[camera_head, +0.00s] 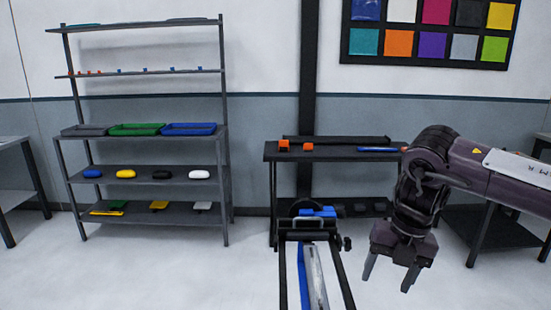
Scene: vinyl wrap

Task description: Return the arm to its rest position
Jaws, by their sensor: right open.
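My right arm comes in from the right edge in the camera_head view. Its gripper (389,275) hangs with fingers pointing down, open and empty. It is in the air, to the right of a dark frame (345,287) that holds a blue strip and a silver-grey strip. It does not appear to touch anything. My left gripper is not in view.
A dark bench (270,152) behind carries two orange blocks and a blue item. A shelf unit (227,180) at left holds a grey tray (84,131), a green tray (136,130), a blue tray (189,129) and several small items. Floor between is clear.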

